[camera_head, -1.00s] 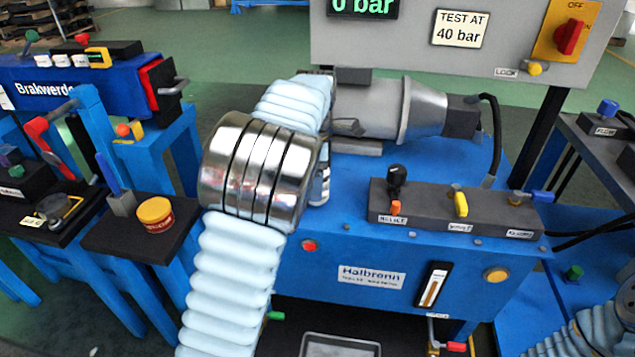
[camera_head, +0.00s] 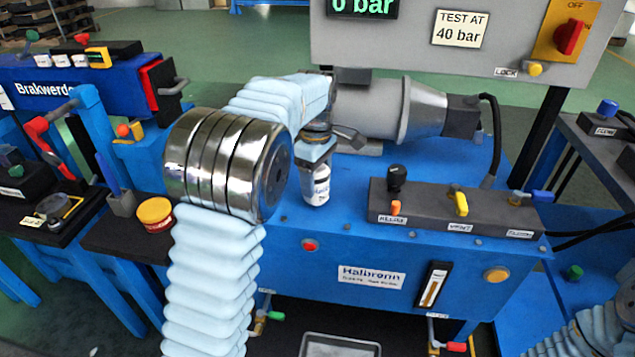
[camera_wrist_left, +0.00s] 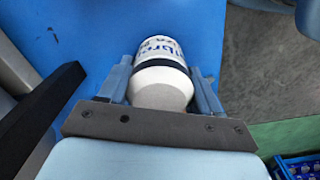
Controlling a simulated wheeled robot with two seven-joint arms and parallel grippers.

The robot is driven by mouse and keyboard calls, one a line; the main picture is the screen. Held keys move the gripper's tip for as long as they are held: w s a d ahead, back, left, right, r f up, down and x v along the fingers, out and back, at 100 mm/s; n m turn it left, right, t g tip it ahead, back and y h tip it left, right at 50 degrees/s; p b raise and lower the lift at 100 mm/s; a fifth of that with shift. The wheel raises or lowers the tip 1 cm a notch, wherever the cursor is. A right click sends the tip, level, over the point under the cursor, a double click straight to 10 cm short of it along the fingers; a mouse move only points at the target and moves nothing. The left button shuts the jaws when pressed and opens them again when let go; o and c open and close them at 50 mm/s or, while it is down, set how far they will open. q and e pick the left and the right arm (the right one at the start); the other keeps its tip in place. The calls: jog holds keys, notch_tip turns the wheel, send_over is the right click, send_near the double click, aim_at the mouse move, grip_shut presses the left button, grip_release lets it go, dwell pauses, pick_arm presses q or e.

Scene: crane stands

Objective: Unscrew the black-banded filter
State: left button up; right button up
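The black-banded filter (camera_head: 318,188) is a small white canister with dark lettering, at the left end of the blue Halbronn bench, below the metal fitting by the grey motor. In the left wrist view the filter (camera_wrist_left: 162,72) shows its rounded white end and black band. My left gripper (camera_head: 318,152) is at its upper part, partly hidden by my forearm. In the wrist view the two fingers lie along both sides of the filter and appear to touch it. The filter's threaded joint is not visible. My right gripper is out of view; only part of that arm shows at bottom right.
A grey valve block (camera_head: 455,208) with levers stands on the bench to the right. The grey motor (camera_head: 400,110) is behind. A yellow-lidded tub (camera_head: 155,213) sits on the stand at left. A grey tray (camera_head: 340,345) lies below the bench.

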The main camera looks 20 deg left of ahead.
pick_arm(q)
jog(key=c, duration=0.6)
jog(key=shift+r, duration=0.1)
jog(key=shift+c, duration=0.2)
jog(key=n, duration=0.3)
jog(key=shift+n, duration=1.1)
jog(key=n, duration=0.3)
jog(key=shift+n, duration=1.1)
